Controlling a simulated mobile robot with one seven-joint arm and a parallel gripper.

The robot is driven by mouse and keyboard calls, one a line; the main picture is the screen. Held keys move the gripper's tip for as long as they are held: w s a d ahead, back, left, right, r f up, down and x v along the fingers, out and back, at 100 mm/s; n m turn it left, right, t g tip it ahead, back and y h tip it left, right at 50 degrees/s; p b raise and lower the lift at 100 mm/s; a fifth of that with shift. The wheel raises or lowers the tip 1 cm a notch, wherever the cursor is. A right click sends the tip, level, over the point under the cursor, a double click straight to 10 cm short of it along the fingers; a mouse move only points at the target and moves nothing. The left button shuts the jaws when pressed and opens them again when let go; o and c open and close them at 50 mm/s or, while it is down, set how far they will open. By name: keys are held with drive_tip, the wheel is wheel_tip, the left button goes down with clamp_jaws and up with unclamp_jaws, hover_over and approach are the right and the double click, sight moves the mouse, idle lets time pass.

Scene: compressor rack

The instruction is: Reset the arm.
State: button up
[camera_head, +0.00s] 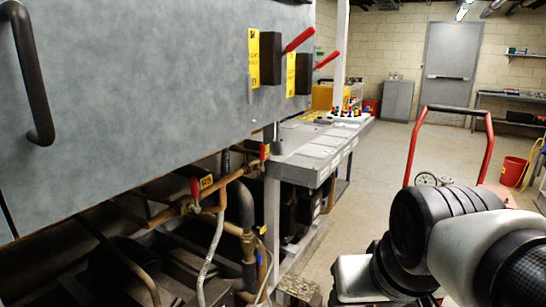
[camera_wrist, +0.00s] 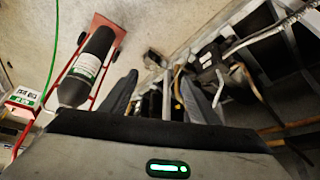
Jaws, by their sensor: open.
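My gripper (camera_wrist: 158,78) shows in the wrist view with its two dark fingers spread apart and nothing between them. Pipes and the rack's frame lie beyond the fingertips. In the head view, my arm (camera_head: 450,240) fills the lower right, folded close to the camera. The gripper itself cannot be seen there. The compressor rack (camera_head: 150,100) stands on the left, with a grey panel above and pipes below.
Red-handled switches (camera_head: 298,40) stick out from the panel, and red-handled valves (camera_head: 195,188) sit on the pipes. A red hand truck (camera_head: 488,150) stands behind my arm; in the wrist view it carries a dark cylinder (camera_wrist: 88,65). Floor is clear toward the grey door (camera_head: 449,65).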

wheel_tip(320, 180, up, 29)
drive_tip(key=s+p, duration=0.2)
drive_tip(key=p, duration=2.6)
drive_tip(key=shift+s+d+f, duration=0.2)
drive_tip(key=shift+d, duration=0.2)
